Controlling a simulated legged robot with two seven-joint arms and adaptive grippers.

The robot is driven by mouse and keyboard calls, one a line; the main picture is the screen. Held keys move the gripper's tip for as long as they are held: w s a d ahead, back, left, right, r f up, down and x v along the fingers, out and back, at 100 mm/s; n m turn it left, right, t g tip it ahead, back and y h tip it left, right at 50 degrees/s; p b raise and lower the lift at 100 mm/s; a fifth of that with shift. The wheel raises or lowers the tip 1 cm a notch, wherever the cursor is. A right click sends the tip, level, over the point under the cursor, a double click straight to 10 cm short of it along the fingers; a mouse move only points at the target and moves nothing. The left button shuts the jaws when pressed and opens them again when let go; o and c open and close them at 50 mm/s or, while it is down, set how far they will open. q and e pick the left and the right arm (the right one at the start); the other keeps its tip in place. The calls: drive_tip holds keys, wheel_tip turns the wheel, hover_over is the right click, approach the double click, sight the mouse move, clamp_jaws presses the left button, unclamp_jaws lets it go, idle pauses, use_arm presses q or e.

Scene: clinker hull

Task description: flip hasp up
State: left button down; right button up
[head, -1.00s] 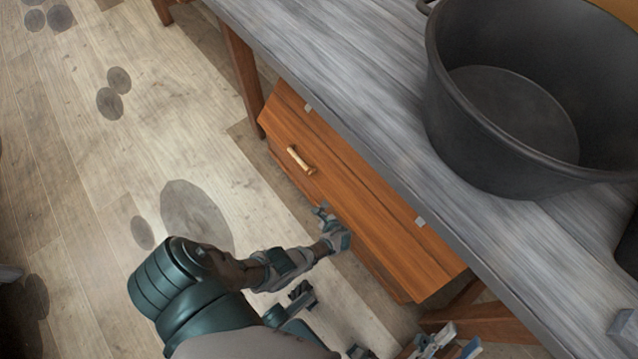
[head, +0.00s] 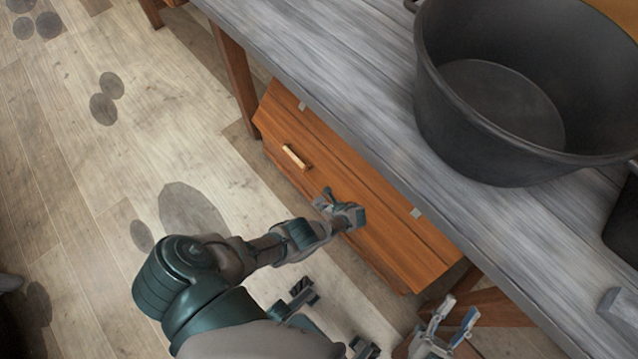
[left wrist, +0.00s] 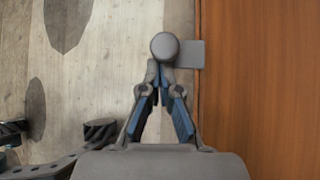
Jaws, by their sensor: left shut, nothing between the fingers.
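The hasp (left wrist: 190,54) is a small grey plate with a round grey knob (left wrist: 165,45), at the edge of the wooden chest (head: 381,240). My left gripper (left wrist: 158,70) is shut and empty. In the left wrist view its tips meet right at the knob's lower edge; I cannot tell whether they touch it. In the head view my left gripper (head: 328,203) is at the chest's front, and the hasp is hard to tell from the fingers there. My right gripper (head: 459,310) is open and empty at the lower right, near the bench's edge.
The chest, with a pale handle (head: 296,157), stands under a grey wooden bench (head: 370,90). A large dark pot (head: 480,150) stands on the bench. The bench edge overhangs close to the chest. The plank floor at left (head: 70,180) is open.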

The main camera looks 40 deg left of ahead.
use_arm(q)
drive_tip(key=shift+w+r, duration=0.5)
drive_tip(key=shift+r, duration=0.15)
use_arm(e)
drive_tip(key=shift+w+f+g, duration=0.35)
drive_tip(key=shift+f+g, duration=0.05)
use_arm(q)
drive_tip(key=v, duration=1.2)
use_arm(e)
drive_tip(key=shift+s, duration=0.1)
use_arm(q)
drive_tip(key=shift+f, duration=0.1)
